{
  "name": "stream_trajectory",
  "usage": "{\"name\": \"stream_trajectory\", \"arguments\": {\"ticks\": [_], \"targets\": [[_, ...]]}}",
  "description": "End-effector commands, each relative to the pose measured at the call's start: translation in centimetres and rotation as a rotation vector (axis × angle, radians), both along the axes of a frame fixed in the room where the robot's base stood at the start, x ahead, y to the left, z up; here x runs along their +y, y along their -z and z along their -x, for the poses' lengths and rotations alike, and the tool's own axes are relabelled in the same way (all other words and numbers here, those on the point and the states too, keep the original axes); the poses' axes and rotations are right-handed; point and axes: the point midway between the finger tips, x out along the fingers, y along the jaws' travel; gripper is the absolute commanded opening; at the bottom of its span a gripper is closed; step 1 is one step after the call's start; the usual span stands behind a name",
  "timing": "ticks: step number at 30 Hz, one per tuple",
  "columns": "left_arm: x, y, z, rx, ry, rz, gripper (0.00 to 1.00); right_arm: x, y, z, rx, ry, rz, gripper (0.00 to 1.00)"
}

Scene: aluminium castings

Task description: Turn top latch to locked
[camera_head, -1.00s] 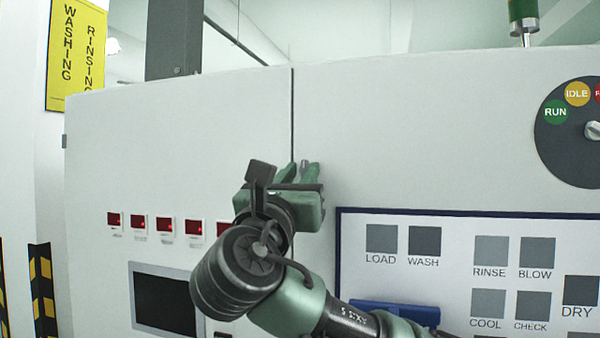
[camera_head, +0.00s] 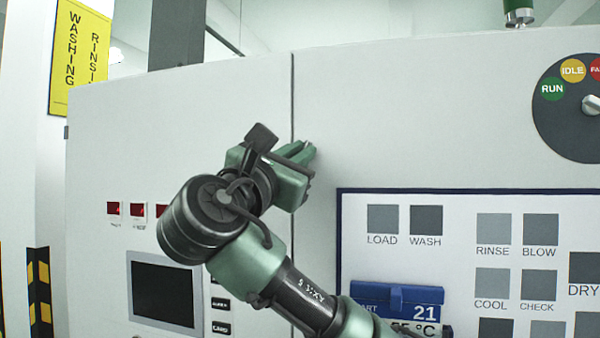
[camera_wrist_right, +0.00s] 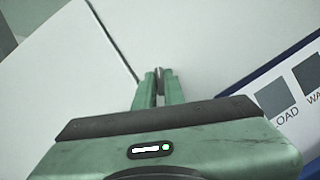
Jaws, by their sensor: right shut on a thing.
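My right gripper (camera_head: 307,155) is at the vertical seam between the two white cabinet panels, with its fingers pointing up and to the right. In the right wrist view the gripper (camera_wrist_right: 160,84) has its green fingers close together, with a thin greyish piece of the top latch (camera_wrist_right: 160,76) between them. The gripper is shut on this piece. In the head view the fingers and wrist hide the latch, so I cannot tell its exact angle. My left gripper is not in view.
A blue-framed button panel (camera_head: 460,195) is right of the seam, with a blue box (camera_head: 378,297) partly behind my right forearm. A round status dial (camera_head: 565,125) is at upper right. A dark screen (camera_head: 162,293) and red indicators (camera_head: 137,209) are at left.

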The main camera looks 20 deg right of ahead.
Motion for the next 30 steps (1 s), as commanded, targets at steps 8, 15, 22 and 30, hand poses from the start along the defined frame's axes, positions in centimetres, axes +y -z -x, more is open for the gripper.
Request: {"name": "stream_trajectory", "arguments": {"ticks": [8, 15, 22, 30], "targets": [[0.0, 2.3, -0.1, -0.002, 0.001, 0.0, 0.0, 0.2, 0.2, -0.1, -0.143, 0.001, -0.216, 0.0], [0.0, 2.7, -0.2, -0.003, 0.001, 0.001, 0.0, 0.3, -0.1, -0.2, -0.249, 0.0, -0.373, 0.0], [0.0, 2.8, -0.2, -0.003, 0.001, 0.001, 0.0, 0.2, -0.2, -0.2, -0.32, 0.0, -0.476, 0.0], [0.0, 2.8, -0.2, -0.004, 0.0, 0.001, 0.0, 0.2, -0.2, -0.2, -0.357, -0.001, -0.53, 0.0]]}}
